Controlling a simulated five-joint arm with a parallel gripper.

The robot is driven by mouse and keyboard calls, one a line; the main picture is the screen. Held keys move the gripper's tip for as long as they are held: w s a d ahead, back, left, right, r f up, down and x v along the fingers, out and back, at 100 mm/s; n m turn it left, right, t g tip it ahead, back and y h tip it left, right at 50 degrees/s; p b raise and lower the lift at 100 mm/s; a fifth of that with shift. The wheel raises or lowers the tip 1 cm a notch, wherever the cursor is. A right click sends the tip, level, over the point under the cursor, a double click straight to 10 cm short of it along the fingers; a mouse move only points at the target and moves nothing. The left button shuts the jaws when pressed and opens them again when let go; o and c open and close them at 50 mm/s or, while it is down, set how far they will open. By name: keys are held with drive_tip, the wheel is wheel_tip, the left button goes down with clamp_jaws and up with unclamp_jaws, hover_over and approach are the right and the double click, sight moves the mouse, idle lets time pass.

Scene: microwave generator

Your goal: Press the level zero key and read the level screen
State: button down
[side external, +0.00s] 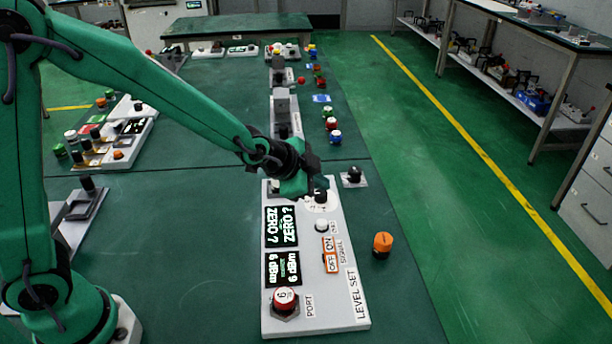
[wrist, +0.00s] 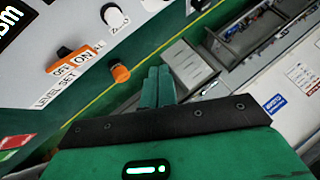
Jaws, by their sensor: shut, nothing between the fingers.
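The white LEVEL SET panel (side external: 340,322) lies on the green table. Its upper screen (side external: 281,226) reads "ZERO?" and its lower screen (side external: 282,268) reads "6 dBm". A white round key (side external: 321,225) sits right of the upper screen, with a label too small to read; a white key also shows at the top of the wrist view (wrist: 116,17). My gripper (side external: 300,186) is shut and empty over the panel's far end, close to a dark knob (side external: 321,186); I cannot tell whether they touch. Its closed fingers show in the wrist view (wrist: 157,87), apart from the white key.
Other panels and coloured knobs line the table's far part.

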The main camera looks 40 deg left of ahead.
sight(317, 224)
drive_tip(key=shift+f, duration=4.1)
drive_tip(key=shift+f, duration=0.1)
drive_tip(key=shift+a+f, duration=0.15)
drive_tip(key=shift+f, duration=0.2)
drive_tip(key=shift+f, duration=0.55)
drive_tip(key=shift+r, duration=0.1)
idle(0.4)
drive_tip(key=shift+r, duration=0.9)
drive_tip(key=shift+r, duration=2.5)
